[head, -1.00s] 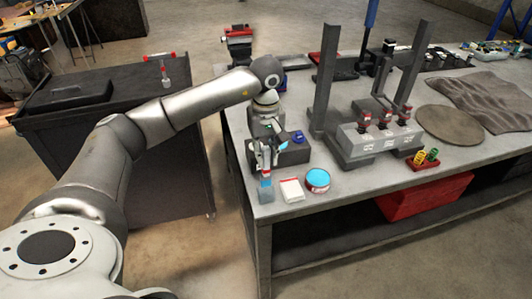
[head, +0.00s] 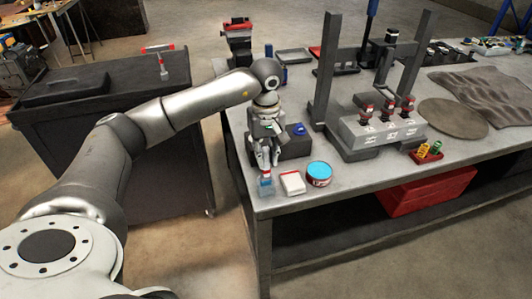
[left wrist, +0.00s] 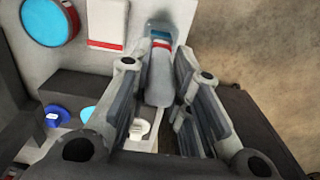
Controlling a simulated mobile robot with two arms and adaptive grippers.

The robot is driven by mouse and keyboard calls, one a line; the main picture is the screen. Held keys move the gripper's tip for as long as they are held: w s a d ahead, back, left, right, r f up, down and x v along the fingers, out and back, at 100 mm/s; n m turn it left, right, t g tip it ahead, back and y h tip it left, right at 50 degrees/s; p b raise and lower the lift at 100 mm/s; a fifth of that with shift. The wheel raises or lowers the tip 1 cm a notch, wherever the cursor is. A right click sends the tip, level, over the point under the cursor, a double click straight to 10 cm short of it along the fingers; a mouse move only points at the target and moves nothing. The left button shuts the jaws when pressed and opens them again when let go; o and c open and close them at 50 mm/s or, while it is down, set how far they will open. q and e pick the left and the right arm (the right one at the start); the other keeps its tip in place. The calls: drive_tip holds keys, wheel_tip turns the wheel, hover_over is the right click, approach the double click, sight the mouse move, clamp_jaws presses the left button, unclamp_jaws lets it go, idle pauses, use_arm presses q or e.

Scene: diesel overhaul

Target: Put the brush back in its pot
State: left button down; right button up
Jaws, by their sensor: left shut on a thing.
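My left gripper (head: 265,158) points down at the near left corner of the workbench. In the left wrist view its fingers (left wrist: 160,100) flank a grey handle with a red band, which looks like the brush (left wrist: 160,80), and are shut on it. The far end of the brush meets a clear, blue-tinted container, apparently the pot (left wrist: 172,18). The pot also shows in the head view (head: 265,186), directly below the gripper. I cannot tell whether the brush tip is inside the pot or only above it. My right gripper is not in view.
A white pad with a red edge (head: 292,183) and a tin with a blue top (head: 319,173) stand right of the pot. A dark block (head: 296,147) with a blue cap is behind. A grey fixture (head: 360,130) stands further right. The bench edge is close.

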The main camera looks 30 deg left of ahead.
use_arm(q)
drive_tip(key=shift+f+b, duration=1.05)
drive_tip(key=shift+f, duration=0.4)
drive_tip(key=c, duration=1.3)
unclamp_jaws()
drive_tip(key=shift+r, duration=0.1)
drive_tip(key=shift+o, duration=0.2)
wheel_tip(320, 180, up, 12)
